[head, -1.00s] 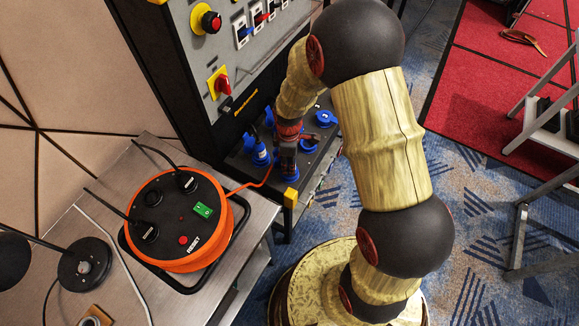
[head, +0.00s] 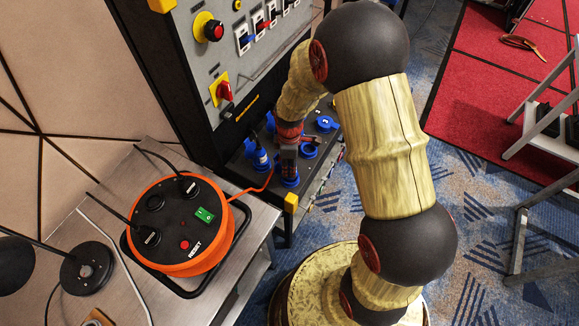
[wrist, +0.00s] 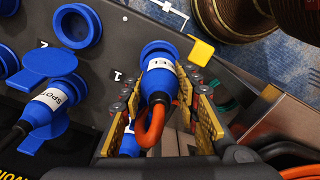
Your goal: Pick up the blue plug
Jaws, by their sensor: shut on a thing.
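The blue plug (wrist: 159,78) has a white label and an orange cable (wrist: 150,128) looping from its near end. My gripper (wrist: 162,100) is shut on it, with a yellow perforated finger on either side. The plug's far end is at a blue socket (wrist: 157,48) on the dark panel; I cannot tell how deep it sits. In the head view my gripper (head: 289,157) points down over the panel's front corner, mostly hiding the plug. A second blue plug with a white label (wrist: 50,103) sits to the left, also in the head view (head: 262,160).
An empty blue socket (wrist: 76,25) lies at the upper left in the wrist view. An orange cable reel (head: 186,225) stands on a metal table (head: 235,260) at left. The upright control panel (head: 240,75) rises behind my gripper. A yellow corner piece (head: 291,201) is close by.

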